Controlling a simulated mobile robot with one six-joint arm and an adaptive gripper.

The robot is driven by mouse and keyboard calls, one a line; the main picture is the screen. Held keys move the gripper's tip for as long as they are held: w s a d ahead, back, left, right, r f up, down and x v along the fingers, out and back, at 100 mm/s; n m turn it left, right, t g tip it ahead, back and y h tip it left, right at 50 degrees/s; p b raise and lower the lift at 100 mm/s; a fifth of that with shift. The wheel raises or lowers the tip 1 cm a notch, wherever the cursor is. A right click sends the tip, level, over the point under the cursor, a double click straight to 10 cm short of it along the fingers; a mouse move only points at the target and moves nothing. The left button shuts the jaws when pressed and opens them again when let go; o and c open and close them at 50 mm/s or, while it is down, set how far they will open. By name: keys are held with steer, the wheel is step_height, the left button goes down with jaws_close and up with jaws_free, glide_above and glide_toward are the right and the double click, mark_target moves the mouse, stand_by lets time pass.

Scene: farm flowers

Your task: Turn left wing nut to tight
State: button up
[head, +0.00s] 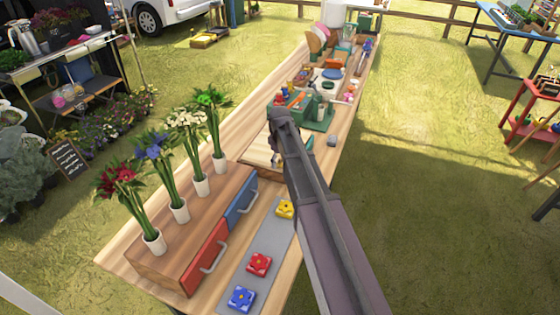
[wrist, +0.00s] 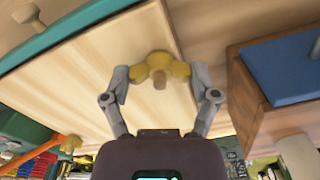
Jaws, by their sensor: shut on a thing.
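A yellow wing nut (wrist: 152,63) with a short brown stud end shows on a pale wooden board (wrist: 75,78) in the wrist view. My gripper (wrist: 158,74) has one finger at each side of it and is shut on its wings. A second orange-yellow knob-like piece (wrist: 71,144) shows at the lower left, beside the board's edge; I cannot tell if it is a wing nut. In the head view the board (head: 256,150) lies on the long table, and my arm hides most of the gripper and the wing nut.
A wooden drawer box (head: 150,262) with red (head: 204,262) and blue (head: 241,205) drawers stands close to the board. Several vases of flowers stand on it. A grey strip (head: 262,242) with coloured blocks lies in front. A green toolbox-like object (head: 318,112) stands beyond my arm.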

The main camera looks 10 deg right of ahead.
steer(key=m, duration=1.4)
steer(key=shift+w, duration=0.1)
steer(key=shift+m, duration=0.3)
steer(key=o, duration=1)
steer(key=shift+r, duration=0.1)
steer(key=shift+n, duration=0.4)
